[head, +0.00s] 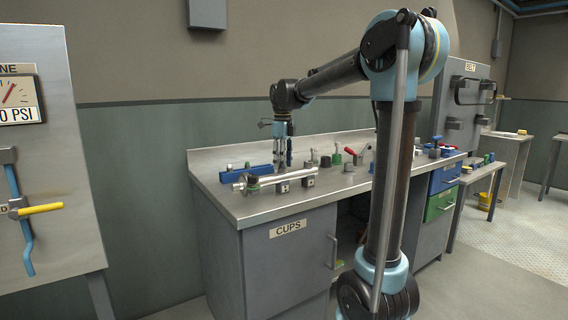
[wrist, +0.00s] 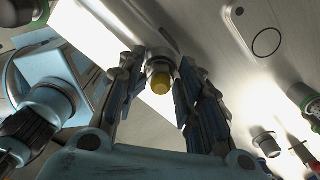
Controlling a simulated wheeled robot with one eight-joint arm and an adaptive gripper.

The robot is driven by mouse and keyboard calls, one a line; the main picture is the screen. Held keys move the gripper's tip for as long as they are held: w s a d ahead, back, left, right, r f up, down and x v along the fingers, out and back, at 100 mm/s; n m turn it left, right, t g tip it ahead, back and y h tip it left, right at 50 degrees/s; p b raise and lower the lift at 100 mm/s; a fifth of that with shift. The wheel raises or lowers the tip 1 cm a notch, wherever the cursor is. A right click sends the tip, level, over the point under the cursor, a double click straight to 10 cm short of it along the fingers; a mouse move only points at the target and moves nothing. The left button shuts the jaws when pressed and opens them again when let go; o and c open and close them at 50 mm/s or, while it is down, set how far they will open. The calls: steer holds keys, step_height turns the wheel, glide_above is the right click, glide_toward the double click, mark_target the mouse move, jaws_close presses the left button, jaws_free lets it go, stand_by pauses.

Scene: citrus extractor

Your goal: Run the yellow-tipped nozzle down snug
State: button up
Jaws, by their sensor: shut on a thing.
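The yellow-tipped nozzle (wrist: 159,82) shows in the wrist view between the two dark fingers of my gripper (wrist: 162,68), its yellow end toward the camera. My gripper is shut on it; the exact contact at the fingertips is hard to make out. In the head view my gripper (head: 283,163) points straight down at the silver pipe (head: 272,179), which lies across small grey blocks on the bench. The nozzle is hidden there behind the fingers. The nozzle's far end, and how deep it sits, cannot be seen.
A blue bar (head: 243,175) lies behind the pipe. Several small fittings and knobs, some green or red, stand to the right on the bench (head: 234,207). In the wrist view a silver fitting (wrist: 266,143) stands at the lower right. The bench front left is clear.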

steer(key=shift+w+a, duration=0.2)
steer(key=shift+m, duration=0.8)
steer(key=shift+m, duration=0.9)
steer(key=shift+m, duration=0.9)
steer(key=o, duration=0.4)
steer(key=shift+d, duration=0.1)
